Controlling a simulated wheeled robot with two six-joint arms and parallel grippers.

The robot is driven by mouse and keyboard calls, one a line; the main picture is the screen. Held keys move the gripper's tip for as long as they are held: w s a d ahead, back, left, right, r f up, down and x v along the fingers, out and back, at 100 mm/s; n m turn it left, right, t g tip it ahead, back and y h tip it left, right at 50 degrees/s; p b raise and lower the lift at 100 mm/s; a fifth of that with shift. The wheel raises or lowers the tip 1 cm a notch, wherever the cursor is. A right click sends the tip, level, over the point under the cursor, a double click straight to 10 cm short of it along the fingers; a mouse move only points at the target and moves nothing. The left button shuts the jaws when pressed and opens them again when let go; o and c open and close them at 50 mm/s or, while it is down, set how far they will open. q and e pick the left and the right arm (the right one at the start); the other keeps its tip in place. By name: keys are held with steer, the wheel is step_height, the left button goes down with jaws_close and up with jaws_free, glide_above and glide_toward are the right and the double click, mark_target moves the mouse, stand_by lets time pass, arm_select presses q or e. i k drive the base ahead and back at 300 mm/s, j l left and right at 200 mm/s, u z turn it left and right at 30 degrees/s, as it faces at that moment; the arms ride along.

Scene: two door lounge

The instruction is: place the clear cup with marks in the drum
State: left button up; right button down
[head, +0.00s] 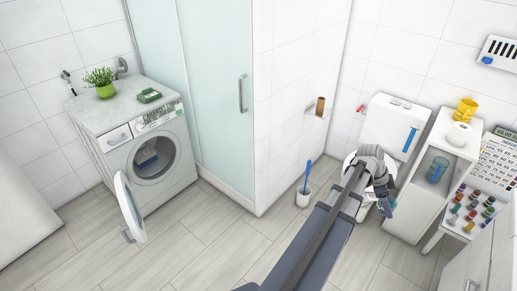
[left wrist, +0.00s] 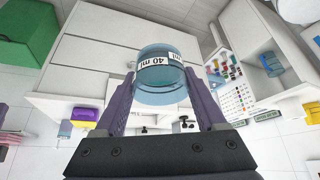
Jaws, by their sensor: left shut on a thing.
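The clear bluish cup with marks (left wrist: 160,92) shows in the left wrist view, with a white label reading "40 ml". My left gripper (left wrist: 161,80) is shut on it, one finger on each side. In the head view my left gripper (head: 384,204) is at the right, in front of the white cabinet, and the cup there is mostly hidden by it. The drum (head: 149,160) is inside the white washing machine (head: 176,183) at the left, far from the gripper. The machine's round door (head: 129,208) stands open. My right gripper is not in view.
A green plant (head: 104,82) and a green box stand on the machine. The glass shower (head: 216,100) and a tiled wall corner lie between machine and gripper. A toilet brush (head: 303,196) stands by the wall. Another blue cup (head: 437,170) is in the open cabinet. Floor before the machine is clear.

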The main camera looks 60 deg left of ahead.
mark_target(154, 168)
steer(key=j+u, duration=0.15)
steer(key=u, duration=0.3)
steer(key=i+j+u, duration=0.1)
steer(key=u, duration=0.35)
steer(key=i+j+u, duration=0.1)
steer(key=u, duration=0.3)
steer(key=i+j+u, duration=0.1)
steer(key=u, duration=0.35)
steer(key=i+j+u, duration=0.2)
steer(key=u, duration=0.25)
steer(key=i+u, duration=0.9)
steer(key=i+l+u, duration=0.1)
steer(key=i+l, duration=0.25)
steer(key=i, duration=0.2)
steer(key=i+l+u, duration=0.15)
steer(key=i+l, duration=0.2)
steer(key=i, duration=0.15)
